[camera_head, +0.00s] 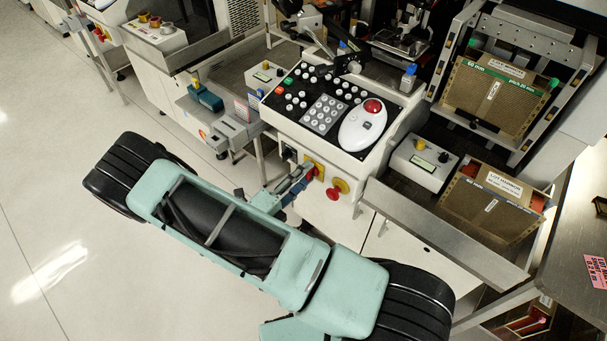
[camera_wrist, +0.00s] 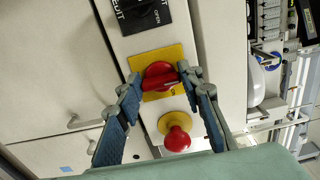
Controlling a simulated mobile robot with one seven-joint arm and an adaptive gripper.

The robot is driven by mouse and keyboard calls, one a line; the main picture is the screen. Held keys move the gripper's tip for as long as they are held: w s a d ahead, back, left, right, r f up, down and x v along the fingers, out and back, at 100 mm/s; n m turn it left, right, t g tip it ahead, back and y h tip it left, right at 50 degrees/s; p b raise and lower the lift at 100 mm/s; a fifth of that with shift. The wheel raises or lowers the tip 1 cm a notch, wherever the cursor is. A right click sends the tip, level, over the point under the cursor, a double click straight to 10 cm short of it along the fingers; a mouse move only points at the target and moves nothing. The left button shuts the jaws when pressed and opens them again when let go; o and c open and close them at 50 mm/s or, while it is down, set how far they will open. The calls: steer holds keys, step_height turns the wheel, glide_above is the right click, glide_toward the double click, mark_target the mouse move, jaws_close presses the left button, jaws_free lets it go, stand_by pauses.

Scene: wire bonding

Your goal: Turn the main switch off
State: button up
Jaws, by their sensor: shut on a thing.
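The main switch is a red rotary knob (camera_wrist: 160,74) on a yellow plate (camera_wrist: 176,54), set in the white front panel of the machine. Its raised red grip lies roughly crosswise in the wrist view, between my fingertips. My gripper (camera_wrist: 162,82) is shut on this knob, with one fingertip at each side. In the head view my gripper (camera_head: 300,184) reaches the panel from the left, and the yellow plate (camera_head: 316,163) shows just behind it. The gripper partly hides the knob there.
A red mushroom button (camera_wrist: 177,138) on a round yellow base sits close to the switch, between my fingers in the wrist view. A black rotary selector (camera_wrist: 140,12) is on the other side. The button panel with a white trackball unit (camera_head: 362,126) is above.

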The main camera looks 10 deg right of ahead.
stand_by(0.4)
steer(key=o, duration=1.2)
steer(key=shift+c, duration=0.2)
steer(key=v, duration=1.2)
